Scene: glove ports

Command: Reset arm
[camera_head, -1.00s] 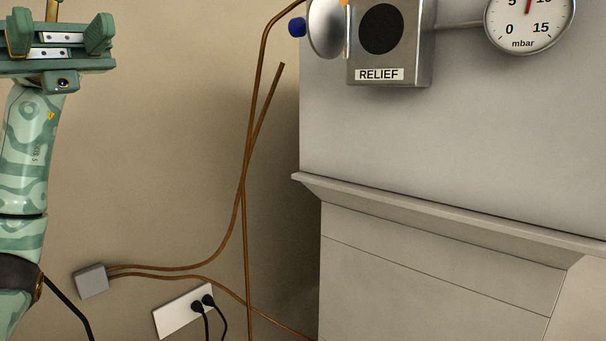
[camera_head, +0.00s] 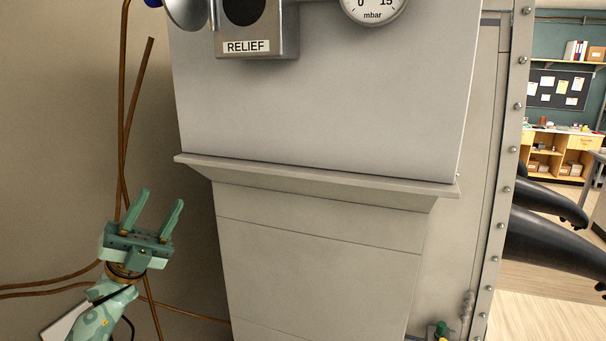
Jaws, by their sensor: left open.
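My left gripper (camera_head: 157,212) is in the lower left of the head view, on the green camouflage arm that comes up from the bottom edge. Its two fingers point up and stand apart, with nothing between them. It is in front of the beige wall and the copper pipes, left of the grey cabinet (camera_head: 320,110). My right gripper is not in view.
A relief box (camera_head: 257,28) and a mbar gauge (camera_head: 373,8) are at the top. A ledge (camera_head: 320,178) juts from the cabinet. Black gloves (camera_head: 545,225) stick out at the right, before a room with shelves. Copper pipes (camera_head: 124,120) run up the wall.

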